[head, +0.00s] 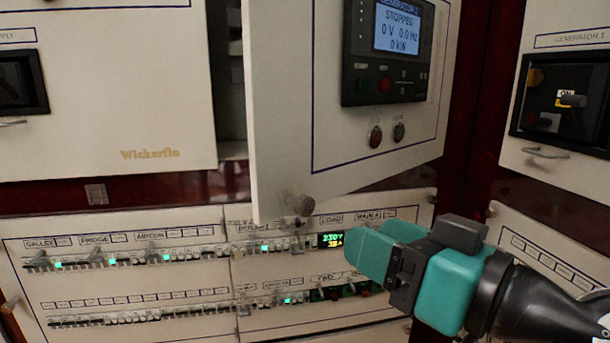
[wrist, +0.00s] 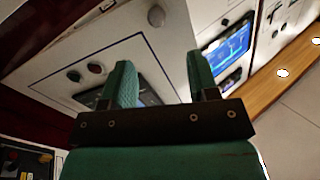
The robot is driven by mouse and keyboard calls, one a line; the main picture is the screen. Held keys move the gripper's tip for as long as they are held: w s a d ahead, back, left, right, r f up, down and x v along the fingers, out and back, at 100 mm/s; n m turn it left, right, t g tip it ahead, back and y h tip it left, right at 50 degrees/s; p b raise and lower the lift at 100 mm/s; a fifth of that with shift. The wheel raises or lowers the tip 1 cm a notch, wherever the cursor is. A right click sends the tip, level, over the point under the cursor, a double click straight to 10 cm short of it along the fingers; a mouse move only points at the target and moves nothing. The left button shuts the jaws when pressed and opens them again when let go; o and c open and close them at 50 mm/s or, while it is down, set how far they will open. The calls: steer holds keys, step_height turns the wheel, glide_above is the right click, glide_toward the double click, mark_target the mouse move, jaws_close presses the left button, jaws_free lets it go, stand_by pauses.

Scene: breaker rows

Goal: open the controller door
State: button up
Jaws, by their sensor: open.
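The controller door (head: 280,110) is a cream panel carrying a dark controller (head: 388,50) whose screen reads STOPPED. It stands ajar, its left edge swung out from the cabinet, with a dark gap (head: 228,90) beside it. A round knob (head: 300,204) sits at its lower left corner. My gripper (head: 358,247) is below and right of this knob in the head view, apart from it. In the wrist view the fingers (wrist: 162,85) are spread with nothing between them. The door (wrist: 80,45) fills the upper left there, with a round knob (wrist: 156,16) on it.
Breaker rows (head: 130,258) with small levers and green lights run below the door, close behind my gripper. A generator panel (head: 560,100) with a handle (head: 545,153) is at the right. A cream supply panel (head: 100,100) is at the left.

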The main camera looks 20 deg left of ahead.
mark_target(309, 206)
steer(key=p+x, duration=0.9)
steer(key=x, duration=0.3)
steer(key=shift+w+d+r, duration=0.1)
steer(key=shift+w+d, duration=0.05)
steer(key=shift+w, duration=0.05)
steer(key=shift+w+a, duration=0.2)
steer(key=shift+a, duration=0.1)
steer(key=shift+c, duration=0.5)
jaws_close()
